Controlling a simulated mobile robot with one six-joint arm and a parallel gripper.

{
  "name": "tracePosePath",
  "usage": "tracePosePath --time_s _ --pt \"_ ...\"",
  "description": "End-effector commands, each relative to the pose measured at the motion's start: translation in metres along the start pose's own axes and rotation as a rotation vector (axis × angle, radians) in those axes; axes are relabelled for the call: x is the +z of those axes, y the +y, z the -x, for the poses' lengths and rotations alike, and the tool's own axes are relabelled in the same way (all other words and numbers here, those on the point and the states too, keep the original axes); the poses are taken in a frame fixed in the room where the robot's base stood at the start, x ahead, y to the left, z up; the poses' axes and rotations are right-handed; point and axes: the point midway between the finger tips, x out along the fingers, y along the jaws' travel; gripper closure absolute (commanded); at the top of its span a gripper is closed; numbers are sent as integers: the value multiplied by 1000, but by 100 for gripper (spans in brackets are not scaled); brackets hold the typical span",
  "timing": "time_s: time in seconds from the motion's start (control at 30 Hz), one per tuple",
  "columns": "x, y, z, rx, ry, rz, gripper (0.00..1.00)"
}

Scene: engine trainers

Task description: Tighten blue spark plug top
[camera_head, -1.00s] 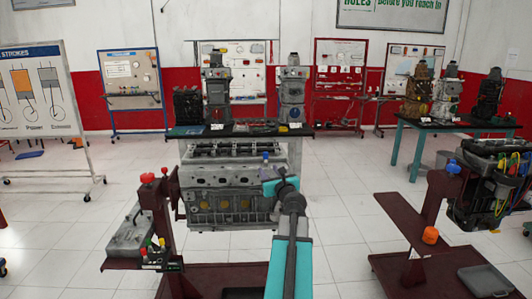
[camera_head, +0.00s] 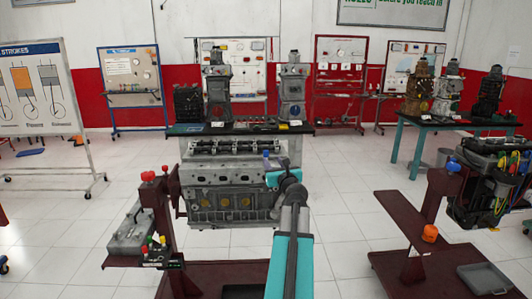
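A grey engine block (camera_head: 225,200) stands on a dark red stand in the middle of the head view. A small blue top (camera_head: 266,154) shows at the right end of the engine's upper edge, just above my wrist; it appears to be the blue spark plug top. My teal and grey arm reaches up from the bottom, and its end is in front of the engine's right side. My gripper's fingers cannot be made out, so whether they touch the blue top or are open cannot be told.
Small red, yellow and green tops (camera_head: 155,245) sit on a side tray at left, beside a grey box (camera_head: 132,233). Another stand (camera_head: 415,225) at right carries an orange knob (camera_head: 430,232) and an engine with coloured leads (camera_head: 490,185). Tiled floor lies open between the stands.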

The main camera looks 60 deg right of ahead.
Motion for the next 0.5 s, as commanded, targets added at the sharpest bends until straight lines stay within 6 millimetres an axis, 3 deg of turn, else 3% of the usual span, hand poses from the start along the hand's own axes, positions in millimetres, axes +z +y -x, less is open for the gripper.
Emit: tracePosePath --time_s 0.5 --pt "1 -1 -50 0 0 0 62"
